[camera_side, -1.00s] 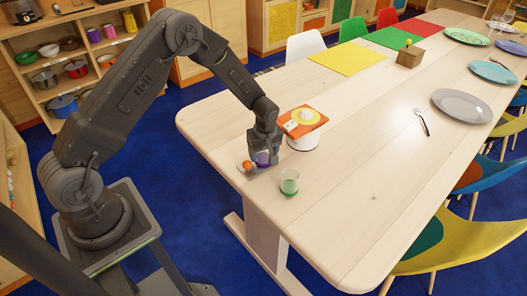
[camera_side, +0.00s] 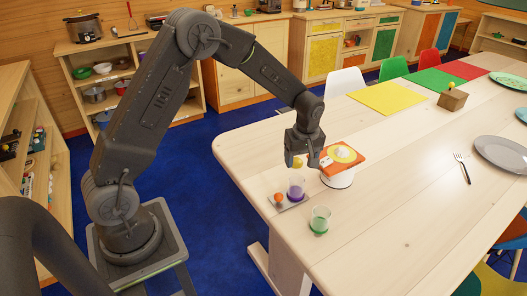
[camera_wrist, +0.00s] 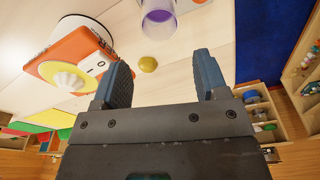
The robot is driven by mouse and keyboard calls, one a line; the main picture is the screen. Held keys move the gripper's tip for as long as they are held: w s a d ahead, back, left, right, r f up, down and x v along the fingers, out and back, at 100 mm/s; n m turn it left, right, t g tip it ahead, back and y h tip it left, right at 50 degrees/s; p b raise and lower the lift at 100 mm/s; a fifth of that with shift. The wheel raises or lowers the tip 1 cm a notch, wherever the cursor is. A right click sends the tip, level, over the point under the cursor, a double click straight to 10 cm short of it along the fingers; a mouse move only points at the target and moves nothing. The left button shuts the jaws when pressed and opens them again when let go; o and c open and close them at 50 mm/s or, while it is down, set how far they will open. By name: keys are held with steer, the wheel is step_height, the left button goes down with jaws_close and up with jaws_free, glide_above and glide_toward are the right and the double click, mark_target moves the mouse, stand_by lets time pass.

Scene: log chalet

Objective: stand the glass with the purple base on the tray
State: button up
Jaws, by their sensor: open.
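The glass with the purple base (camera_side: 296,190) stands upright, apparently on the right part of the small pale tray (camera_side: 288,203). An orange ball (camera_side: 279,198) lies at the tray's left end. The glass also shows at the top of the wrist view (camera_wrist: 159,20), cut off by the frame edge. My gripper (camera_side: 303,162) is above and behind the glass, apart from it. In the wrist view its two fingers (camera_wrist: 163,78) are spread with nothing held between them.
A glass with a green base (camera_side: 320,221) stands just right of the tray. A yellow ball (camera_wrist: 148,64) is near the fingers. The table's front is clear.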

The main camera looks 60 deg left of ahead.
steer(key=s+d+r+m+t, duration=0.1)
steer(key=s+d+r+m, duration=0.1)
steer(key=s+r+m, duration=0.35)
steer(key=s+d+r+m+t, duration=0.2)
steer(key=s+r, duration=0.4)
steer(key=r, duration=0.5)
steer(key=s+d+r+m+t+h, duration=0.1)
steer(key=s+m, duration=0.6)
steer(key=s, duration=0.8)
step_height(320, 180, up, 2)
steer(key=shift+d+r+t, duration=0.15)
steer(key=shift+d+t, duration=0.45)
steer(key=shift+d, duration=0.25)
